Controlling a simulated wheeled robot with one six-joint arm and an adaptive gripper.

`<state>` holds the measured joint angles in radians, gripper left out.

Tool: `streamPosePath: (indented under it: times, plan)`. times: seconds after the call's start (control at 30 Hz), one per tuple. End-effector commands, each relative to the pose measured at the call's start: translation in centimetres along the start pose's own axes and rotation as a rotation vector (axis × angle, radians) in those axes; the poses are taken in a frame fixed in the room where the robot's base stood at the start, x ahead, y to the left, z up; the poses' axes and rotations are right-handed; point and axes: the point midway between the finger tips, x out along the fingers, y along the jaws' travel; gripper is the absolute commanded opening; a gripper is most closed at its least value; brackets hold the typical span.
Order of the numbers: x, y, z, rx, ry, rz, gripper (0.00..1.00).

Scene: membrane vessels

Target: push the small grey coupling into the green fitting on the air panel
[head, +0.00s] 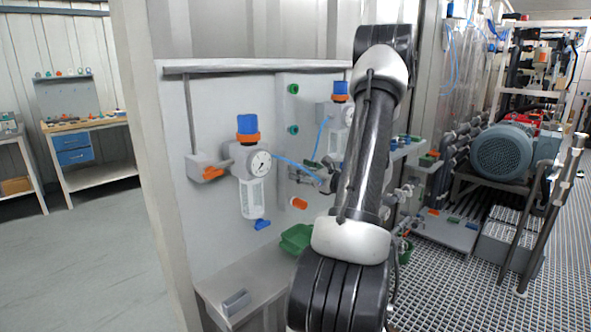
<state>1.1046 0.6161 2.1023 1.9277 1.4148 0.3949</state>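The air panel (215,110) is a pale upright board in the middle of the head view. Two round green fittings sit on it, an upper one (293,89) and a lower one (293,129). A blue hose (292,163) runs from the left gauge unit down to the right. It ends at a small grey shape (325,183) against the left edge of my arm. I cannot tell whether this shape is the coupling or part of my gripper. My arm stands in front of the panel's right part and hides most or all of my gripper, so its opening does not show.
A gauge unit (249,163) with a blue top juts from the panel, with a second one (340,115) partly behind my arm. A shelf (245,285) below holds a green tray (297,238) and a grey block (236,302). Open floor lies left; a motor (502,152) stands right.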

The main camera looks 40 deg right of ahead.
Motion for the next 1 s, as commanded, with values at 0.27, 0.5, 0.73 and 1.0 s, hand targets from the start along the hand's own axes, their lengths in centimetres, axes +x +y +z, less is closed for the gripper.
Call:
streamPosePath:
  times: [0.27, 0.5, 0.73, 1.0]
  plan:
    - [-0.01, 0.02, 0.0, 0.0, 0.0, 0.0, 0.54]
    - [-0.01, 0.02, 0.0, 0.0, 0.0, 0.0, 0.54]
    - [-0.01, 0.02, 0.01, 0.0, 0.0, 0.0, 0.34]
    - [-0.02, 0.01, 0.01, 0.0, 0.0, 0.0, 0.0]
